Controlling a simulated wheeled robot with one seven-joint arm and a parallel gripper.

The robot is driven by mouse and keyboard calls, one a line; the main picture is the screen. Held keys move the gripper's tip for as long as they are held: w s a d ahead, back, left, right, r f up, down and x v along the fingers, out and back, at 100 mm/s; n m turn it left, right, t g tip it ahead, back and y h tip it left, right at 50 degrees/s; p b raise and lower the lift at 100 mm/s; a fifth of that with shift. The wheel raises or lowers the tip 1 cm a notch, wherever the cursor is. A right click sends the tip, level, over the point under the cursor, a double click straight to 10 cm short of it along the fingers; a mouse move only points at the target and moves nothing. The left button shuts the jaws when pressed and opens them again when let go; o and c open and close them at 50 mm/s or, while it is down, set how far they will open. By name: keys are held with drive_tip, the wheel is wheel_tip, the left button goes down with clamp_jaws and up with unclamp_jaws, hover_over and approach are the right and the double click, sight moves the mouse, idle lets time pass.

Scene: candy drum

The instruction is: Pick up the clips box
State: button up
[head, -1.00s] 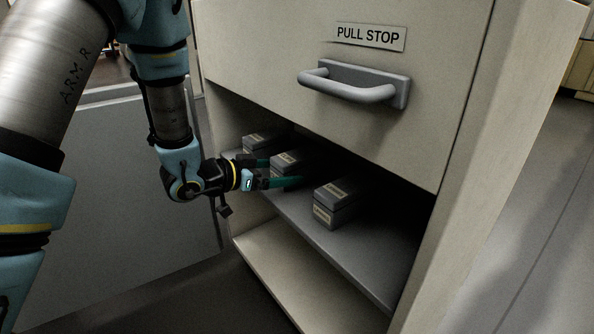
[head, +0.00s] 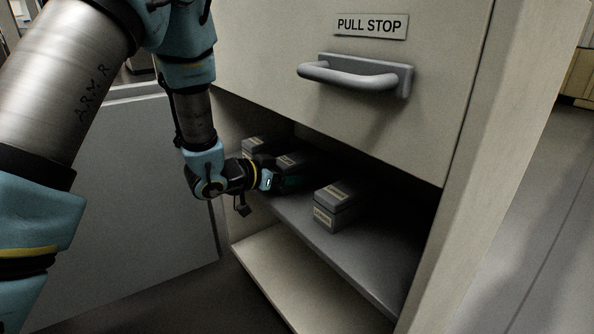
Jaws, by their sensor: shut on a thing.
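Three small dark grey lidded boxes with pale labels stand in a row on the shelf; the label words are too small to read surely, so I cannot tell which is the clips box. My gripper (head: 290,178) reaches into the shelf from the left and is shut on the middle box (head: 291,160). The gripper partly hides this box, and its far finger is hard to see. The left box (head: 256,146) stands farther back. The right box (head: 333,193) stands nearer, apart from the gripper.
The boxes' grey shelf (head: 345,250) is in a pale cabinet. A drawer front with a grey handle (head: 355,75) and a "PULL STOP" label (head: 372,25) overhangs it. A lower pale shelf (head: 285,275) is empty. A grey panel (head: 130,190) stands at the left.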

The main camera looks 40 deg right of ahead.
drive_tip(key=c, duration=0.9)
